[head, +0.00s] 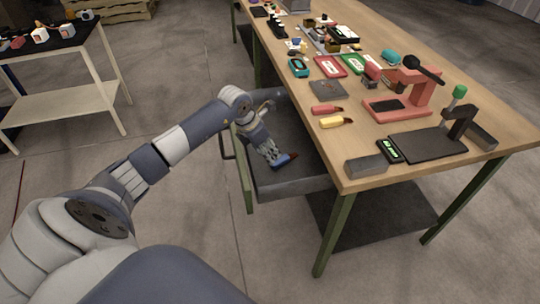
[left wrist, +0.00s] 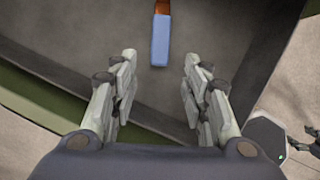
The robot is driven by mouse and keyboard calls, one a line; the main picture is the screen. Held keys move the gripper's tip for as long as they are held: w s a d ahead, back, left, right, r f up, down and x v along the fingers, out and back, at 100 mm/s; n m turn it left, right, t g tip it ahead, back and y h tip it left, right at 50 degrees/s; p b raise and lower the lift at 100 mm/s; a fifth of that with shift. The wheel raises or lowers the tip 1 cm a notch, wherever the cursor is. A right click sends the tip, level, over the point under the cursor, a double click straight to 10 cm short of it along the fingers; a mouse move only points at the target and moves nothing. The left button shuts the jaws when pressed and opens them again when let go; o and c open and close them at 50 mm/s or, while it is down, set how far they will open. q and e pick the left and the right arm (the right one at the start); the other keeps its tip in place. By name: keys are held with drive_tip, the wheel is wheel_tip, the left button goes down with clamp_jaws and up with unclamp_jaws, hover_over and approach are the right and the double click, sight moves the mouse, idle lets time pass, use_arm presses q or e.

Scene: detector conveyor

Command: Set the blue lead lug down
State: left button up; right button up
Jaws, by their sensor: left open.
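The blue lead lug (left wrist: 161,40), a small blue block with an orange-brown end, lies in the open grey drawer under the workbench. In the head view the lug (head: 286,160) shows at the fingertips of my left gripper (head: 273,158). In the left wrist view my left gripper (left wrist: 160,66) is open, with one finger on each side and a clear gap to the lug. The lug's lower end is just between or beyond the fingertips.
The drawer (head: 290,186) has raised walls and a green front (head: 241,178). Above it the wooden workbench (head: 375,165) carries red and yellow tools, a red stand (head: 400,105), a black scale (head: 428,145) and a grey block (head: 366,165). Bare floor lies left of the drawer.

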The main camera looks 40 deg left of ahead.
use_arm(q)
drive_tip(key=v, duration=0.8)
drive_tip(key=shift+b, duration=0.3)
